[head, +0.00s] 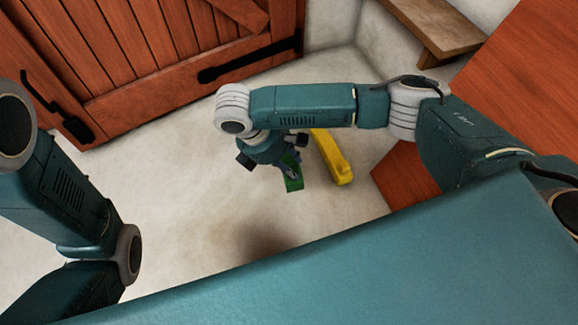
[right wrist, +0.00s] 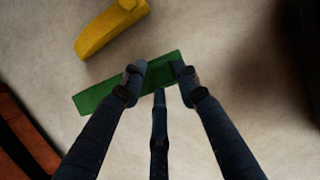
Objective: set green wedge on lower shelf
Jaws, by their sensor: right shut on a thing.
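The green wedge (head: 294,185) is at my right gripper (head: 290,167), low over the pale floor in the head view. In the right wrist view, the right gripper (right wrist: 159,76) has its fingers closed around the green wedge (right wrist: 96,97), which sticks out to the left of them. I cannot tell whether the wedge touches the floor. A wooden shelf-like board (head: 440,34) is at the top right of the head view; I cannot tell whether it is the lower shelf. My left arm shows at the left, but its gripper is out of view.
A yellow block (head: 333,160) lies on the floor just right of the green wedge, and also shows in the right wrist view (right wrist: 103,33). A red-brown plank door (head: 140,50) stands at the upper left. Reddish wood panels (head: 520,75) are at the right. The floor at left centre is clear.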

